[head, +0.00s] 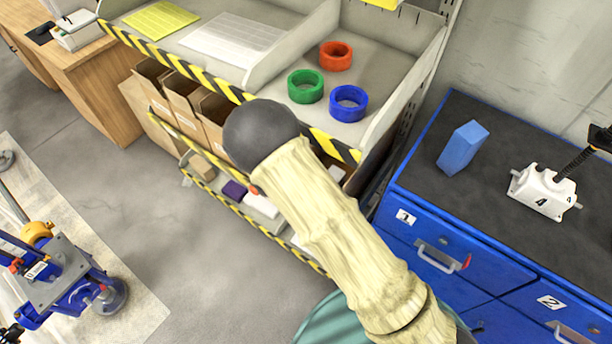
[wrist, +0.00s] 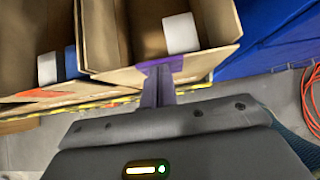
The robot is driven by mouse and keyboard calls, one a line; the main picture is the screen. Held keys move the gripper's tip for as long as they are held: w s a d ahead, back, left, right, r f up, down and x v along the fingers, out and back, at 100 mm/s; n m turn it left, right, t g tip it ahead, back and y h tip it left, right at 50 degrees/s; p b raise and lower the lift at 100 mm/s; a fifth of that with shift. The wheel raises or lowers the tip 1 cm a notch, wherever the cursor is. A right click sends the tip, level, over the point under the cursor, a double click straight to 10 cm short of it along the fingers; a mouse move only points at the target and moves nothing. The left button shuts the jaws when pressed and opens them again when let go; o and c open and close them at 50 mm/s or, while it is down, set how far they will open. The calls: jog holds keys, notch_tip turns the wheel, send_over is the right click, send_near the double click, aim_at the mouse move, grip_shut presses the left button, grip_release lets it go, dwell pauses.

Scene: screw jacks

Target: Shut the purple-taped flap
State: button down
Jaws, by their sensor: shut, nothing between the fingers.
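In the wrist view, an open cardboard box (wrist: 205,62) has a strip of purple tape (wrist: 162,64) on its near edge, which looks like the flap's edge. A white block (wrist: 181,33) lies inside the box. My gripper (wrist: 157,82) is shut and empty. Its fingers point at the purple tape and overlap it in the picture; I cannot tell whether they touch it. In the head view my arm covers part of the row of cardboard boxes (head: 183,98), and neither my gripper nor purple tape on a box can be made out.
A neighbouring box with orange tape (wrist: 38,93) stands at the left in the wrist view. Blue drawers (head: 440,245) stand right of the shelf. Green (head: 305,86), red (head: 336,55) and blue (head: 348,103) rings lie on the upper shelf. Open floor (head: 215,290) lies in front.

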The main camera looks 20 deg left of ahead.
jog(key=shift+s+a+f+b, duration=0.25)
jog(key=shift+s+f+b, duration=0.1)
jog(key=shift+s+b, duration=0.25)
jog(key=shift+s, duration=0.15)
jog(key=s+f+b+v, duration=0.2)
jog(key=v, duration=1)
jog(key=shift+s+a+r, duration=0.15)
jog(key=shift+s+a, duration=0.05)
jog(key=shift+a, duration=0.15)
jog(key=shift+s+a, duration=0.15)
jog(key=shift+s, duration=0.05)
